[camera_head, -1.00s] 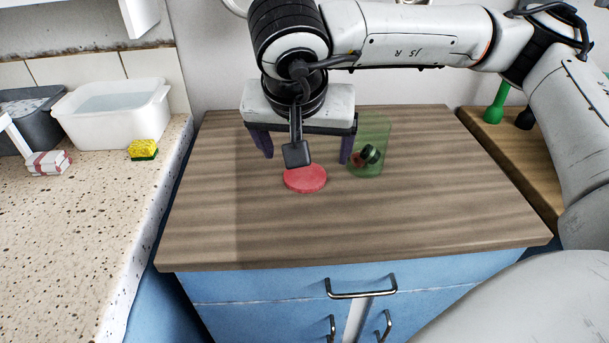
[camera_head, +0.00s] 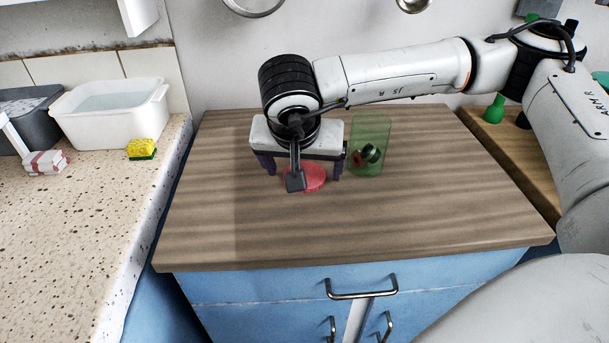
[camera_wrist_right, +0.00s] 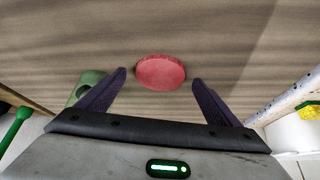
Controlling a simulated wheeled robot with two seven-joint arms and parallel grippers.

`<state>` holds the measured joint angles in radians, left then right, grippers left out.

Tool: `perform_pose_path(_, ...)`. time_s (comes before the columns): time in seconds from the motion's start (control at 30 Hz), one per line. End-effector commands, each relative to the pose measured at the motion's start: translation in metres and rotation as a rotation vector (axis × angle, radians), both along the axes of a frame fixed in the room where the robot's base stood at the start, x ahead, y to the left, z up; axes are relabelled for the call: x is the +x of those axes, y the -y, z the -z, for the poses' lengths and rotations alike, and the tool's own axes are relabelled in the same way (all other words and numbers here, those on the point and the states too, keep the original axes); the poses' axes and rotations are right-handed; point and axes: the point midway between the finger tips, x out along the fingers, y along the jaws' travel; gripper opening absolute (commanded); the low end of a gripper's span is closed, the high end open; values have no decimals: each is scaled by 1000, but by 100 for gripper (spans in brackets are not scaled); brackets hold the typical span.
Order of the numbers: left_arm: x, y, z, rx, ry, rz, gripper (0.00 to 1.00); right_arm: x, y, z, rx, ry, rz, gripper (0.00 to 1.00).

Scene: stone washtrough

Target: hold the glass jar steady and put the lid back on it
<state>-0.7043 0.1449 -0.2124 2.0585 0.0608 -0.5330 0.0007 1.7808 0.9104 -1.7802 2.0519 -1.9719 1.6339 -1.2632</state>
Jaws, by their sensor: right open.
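The lid, a flat round red disc (camera_head: 316,177), lies on the wooden top, partly hidden by my right wrist in the head view. In the right wrist view the lid (camera_wrist_right: 160,72) lies ahead of and between the fingertips. My right gripper (camera_head: 303,172) is open and empty, low over the lid, with a finger to either side. The green see-through glass jar (camera_head: 371,135) stands upright and open just right of the gripper, with dark, green and red items inside. A part of the jar (camera_wrist_right: 88,80) shows beside one finger in the right wrist view. My left gripper is not in view.
The wooden worktop (camera_head: 400,215) is clear in front and to the right. At left, a speckled counter (camera_head: 60,240) holds a white basin (camera_head: 112,115), a yellow sponge (camera_head: 141,149) and a red-and-white item (camera_head: 45,162). A green bottle-like object (camera_head: 494,110) stands at the right.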

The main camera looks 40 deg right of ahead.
Motion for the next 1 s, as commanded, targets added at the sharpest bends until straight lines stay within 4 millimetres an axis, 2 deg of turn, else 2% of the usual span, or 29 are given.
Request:
perform_pose_path(0.1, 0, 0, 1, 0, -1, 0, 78, 3, 3, 6, 0, 1, 1, 86)
perform_pose_path(0.43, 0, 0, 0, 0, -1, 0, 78, 3, 3, 6, 0, 2, 0, 86)
perform_pose_path(0.7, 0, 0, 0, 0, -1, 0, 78, 3, 3, 6, 0, 2, 0, 42)
perform_pose_path(1.0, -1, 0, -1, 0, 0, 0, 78, 3, 3, 0, 1, 3, 1, 42)
